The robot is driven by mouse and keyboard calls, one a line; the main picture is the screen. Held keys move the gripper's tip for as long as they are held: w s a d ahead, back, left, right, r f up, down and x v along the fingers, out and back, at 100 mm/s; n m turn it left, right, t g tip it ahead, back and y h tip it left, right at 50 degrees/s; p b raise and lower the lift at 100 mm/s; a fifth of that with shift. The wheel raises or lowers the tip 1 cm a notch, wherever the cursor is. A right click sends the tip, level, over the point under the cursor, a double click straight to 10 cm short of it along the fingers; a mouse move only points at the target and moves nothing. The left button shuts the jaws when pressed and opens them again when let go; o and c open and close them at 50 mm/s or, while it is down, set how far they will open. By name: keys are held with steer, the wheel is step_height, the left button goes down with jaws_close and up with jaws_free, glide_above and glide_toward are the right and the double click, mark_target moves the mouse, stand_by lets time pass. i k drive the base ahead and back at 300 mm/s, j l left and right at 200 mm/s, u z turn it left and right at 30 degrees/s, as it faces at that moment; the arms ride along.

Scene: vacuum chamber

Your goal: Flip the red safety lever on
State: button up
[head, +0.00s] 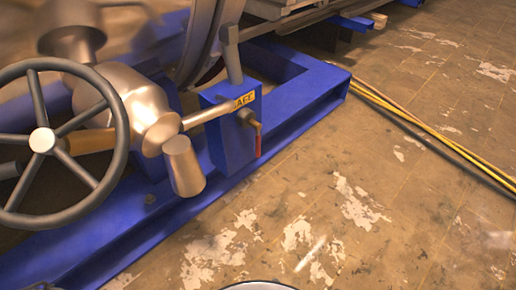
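The red safety lever (258,141) is a small, narrow handle. It hangs downward from a small metal valve fitting (247,117) at the right side of an upright blue box (229,140). A yellow label (244,100) on the box, partly hidden by a metal rod, reads "AFE" in its visible part. The lever looks close to vertical, with its free end low. My gripper is not in view, and nothing touches the lever.
A dark handwheel (42,141) and metal valve body (140,110) stand left of the box. A blue frame (303,112) runs along the floor beneath. Yellow and dark cables (430,126) lie at right. The worn floor (350,220) in front is open.

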mark_target(258, 145)
steer(key=i+l, duration=0.15)
steer(key=l, duration=0.2)
steer(key=i+l+z, duration=0.1)
steer(key=l, duration=0.25)
steer(key=i+l+z, duration=0.1)
steer(key=l, duration=0.25)
steer(key=i+l, duration=0.2)
steer(key=l+z, duration=0.05)
steer(key=l, duration=0.05)
